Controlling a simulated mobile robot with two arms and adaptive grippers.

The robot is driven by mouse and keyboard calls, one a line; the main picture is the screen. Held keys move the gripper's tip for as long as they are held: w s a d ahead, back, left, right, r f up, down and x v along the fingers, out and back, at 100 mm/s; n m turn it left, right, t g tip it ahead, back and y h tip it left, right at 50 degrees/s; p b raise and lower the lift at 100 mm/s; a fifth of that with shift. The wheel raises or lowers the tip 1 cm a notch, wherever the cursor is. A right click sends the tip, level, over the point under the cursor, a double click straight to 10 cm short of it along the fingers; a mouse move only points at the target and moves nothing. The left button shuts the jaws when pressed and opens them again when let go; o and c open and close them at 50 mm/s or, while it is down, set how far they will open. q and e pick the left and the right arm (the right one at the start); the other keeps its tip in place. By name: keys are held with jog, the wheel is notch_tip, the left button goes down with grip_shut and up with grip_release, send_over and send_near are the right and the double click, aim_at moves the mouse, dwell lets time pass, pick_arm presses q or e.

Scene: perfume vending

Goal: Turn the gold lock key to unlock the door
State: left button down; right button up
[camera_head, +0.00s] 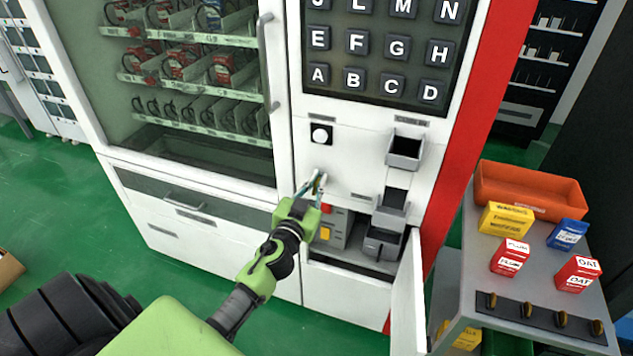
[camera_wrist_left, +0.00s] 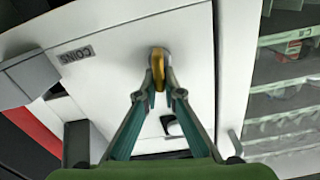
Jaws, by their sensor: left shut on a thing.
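The gold lock key (camera_wrist_left: 158,66) sticks out of the white front panel of the vending machine, in the upper middle of the left wrist view. My left gripper (camera_head: 317,184) reaches the panel below the round white button in the head view. Its two teal fingers (camera_wrist_left: 166,90) are closed in on the key, with the tips at its sides. In the head view the key is mostly hidden by the fingertips. My right gripper is in neither view.
A small door (camera_head: 408,300) stands open at the machine's lower right, beside an open bay. A coin box (camera_head: 405,150) juts out right of the key. The glass display door (camera_head: 190,90) with its handle is at left. A grey cart (camera_head: 470,262) with perfume boxes stands at right.

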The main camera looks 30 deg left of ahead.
pick_arm(q)
jog(key=shift+w+d+f+m+b, duration=0.1)
jog(key=shift+d+f+m+b, duration=0.25)
jog(key=shift+m, duration=2.3)
jog(key=shift+w+d+f+m+b, duration=0.1)
jog(key=shift+d+f+m+b, duration=0.2)
jog(key=shift+m, duration=2.3)
jog(key=shift+d+f+m+b, duration=0.2)
jog(key=shift+f+m+b, duration=0.2)
jog(key=shift+m, duration=2.25)
jog(key=c, duration=2.2)
grip_release()
jog(key=shift+o, duration=0.2)
jog(key=v, duration=1.2)
